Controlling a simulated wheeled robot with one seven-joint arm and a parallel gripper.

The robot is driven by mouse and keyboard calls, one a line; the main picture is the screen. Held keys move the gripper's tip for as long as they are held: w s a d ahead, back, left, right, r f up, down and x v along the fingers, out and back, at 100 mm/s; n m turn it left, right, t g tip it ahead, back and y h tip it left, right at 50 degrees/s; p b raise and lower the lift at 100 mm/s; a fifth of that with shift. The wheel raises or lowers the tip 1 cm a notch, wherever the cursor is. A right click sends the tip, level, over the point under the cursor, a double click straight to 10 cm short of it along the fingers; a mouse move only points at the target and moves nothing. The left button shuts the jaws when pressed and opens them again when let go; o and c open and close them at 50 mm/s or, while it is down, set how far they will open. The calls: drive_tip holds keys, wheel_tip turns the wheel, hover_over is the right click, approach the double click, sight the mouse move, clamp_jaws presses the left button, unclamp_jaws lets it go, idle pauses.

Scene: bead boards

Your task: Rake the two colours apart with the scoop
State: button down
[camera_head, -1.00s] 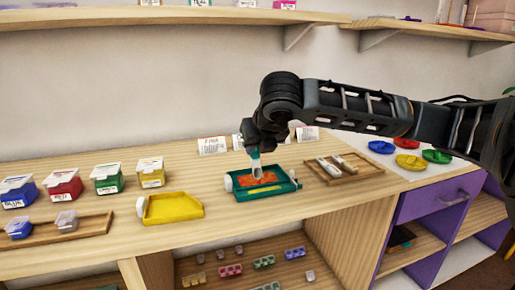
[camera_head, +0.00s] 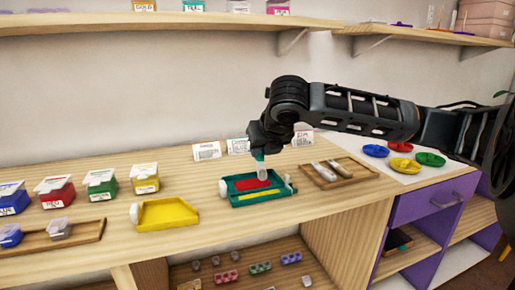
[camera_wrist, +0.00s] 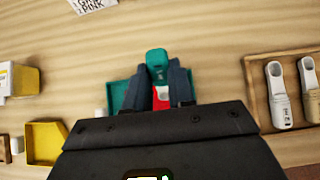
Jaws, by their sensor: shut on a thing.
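My gripper (camera_head: 259,151) is shut on the scoop (camera_head: 261,165), which has a teal handle and a pale lower end and points down. In the wrist view the scoop's teal handle (camera_wrist: 156,62) sits between my two fingers. The board holds a red patch (camera_head: 246,184) at the back and a yellow strip (camera_head: 262,194) along the front. In the wrist view the board (camera_wrist: 119,94) is mostly hidden by my gripper.
A yellow board (camera_head: 168,213) stands to the left. A wooden tray (camera_head: 345,180) with two pale scoops lies close on the right. Lidded tubs, including a yellow one (camera_head: 145,180), stand at the left. Coloured dishes (camera_head: 402,164) sit at the far right.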

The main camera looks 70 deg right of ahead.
drive_tip(key=shift+s+a, duration=0.95)
drive_tip(key=shift+a, duration=0.1)
drive_tip(key=shift+w+d, duration=0.65)
drive_tip(key=shift+d, duration=0.05)
drive_tip(key=shift+w+a, duration=1.05)
drive_tip(key=shift+w, duration=0.2)
drive_tip(key=shift+w+a, duration=1.05)
drive_tip(key=shift+w, duration=0.15)
drive_tip(key=shift+s+d, duration=1.15)
drive_tip(key=shift+s, duration=0.2)
drive_tip(key=shift+s+d, duration=1.15)
drive_tip(key=shift+s, duration=0.2)
drive_tip(key=shift+r+p, duration=1.95)
drive_tip(key=shift+r, duration=0.55)
